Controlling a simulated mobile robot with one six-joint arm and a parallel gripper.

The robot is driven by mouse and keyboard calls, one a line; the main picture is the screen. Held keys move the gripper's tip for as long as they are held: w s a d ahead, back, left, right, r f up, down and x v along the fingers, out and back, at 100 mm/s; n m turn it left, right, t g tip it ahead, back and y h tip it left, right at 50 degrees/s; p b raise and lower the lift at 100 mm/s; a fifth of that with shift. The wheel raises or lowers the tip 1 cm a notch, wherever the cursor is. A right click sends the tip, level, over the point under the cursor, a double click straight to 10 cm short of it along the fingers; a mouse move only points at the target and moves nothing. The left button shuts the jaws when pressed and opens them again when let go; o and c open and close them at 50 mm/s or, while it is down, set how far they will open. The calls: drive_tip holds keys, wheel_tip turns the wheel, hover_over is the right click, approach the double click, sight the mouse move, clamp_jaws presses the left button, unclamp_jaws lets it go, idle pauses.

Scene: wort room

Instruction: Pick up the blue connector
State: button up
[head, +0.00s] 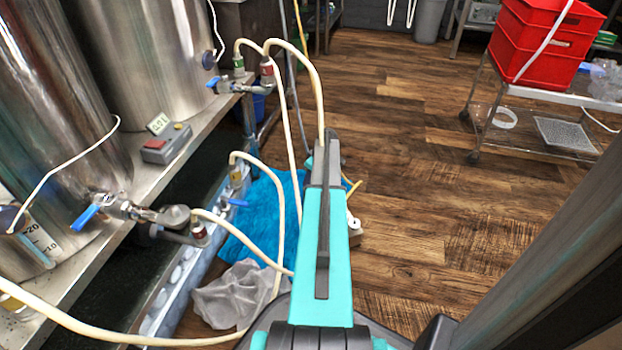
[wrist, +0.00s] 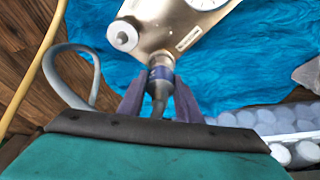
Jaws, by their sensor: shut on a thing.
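The blue connector (wrist: 161,74) is a short metal plug with a dark blue band, in the middle of the wrist view. Its upper end meets a brass-coloured metal body with a dial (wrist: 178,32); I cannot tell whether it is still seated there. A grey cable leaves its lower end. My gripper (wrist: 158,92) has one dark finger on each side of the connector's lower part and is shut on it. In the head view my teal arm hides the connector, and only a bit of the metal body shows beside the arm.
A bright blue cloth (wrist: 230,65) lies under the metal body. A grey hose loop (wrist: 95,72) and a yellow hose (wrist: 38,72) run at the left. Steel tanks (head: 140,50), valves and pale hoses crowd the left. A grey cloth (head: 235,293) lies near. Wooden floor (head: 440,180) is open at right.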

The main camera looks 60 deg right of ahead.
drive_tip(key=shift+r+p, duration=0.4)
drive_tip(key=shift+r, duration=0.3)
drive_tip(key=p+v, duration=0.2)
drive_tip(key=shift+s+r, duration=0.25)
drive_tip(key=shift+r, duration=0.05)
drive_tip(key=s+p, duration=0.4)
drive_tip(key=s, duration=1.1)
drive_tip(key=shift+a+r+p, duration=0.3)
drive_tip(key=shift+r, duration=0.15)
drive_tip(key=shift+r, duration=0.1)
drive_tip(key=shift+r+p, duration=1.4)
drive_tip(key=shift+r, duration=0.75)
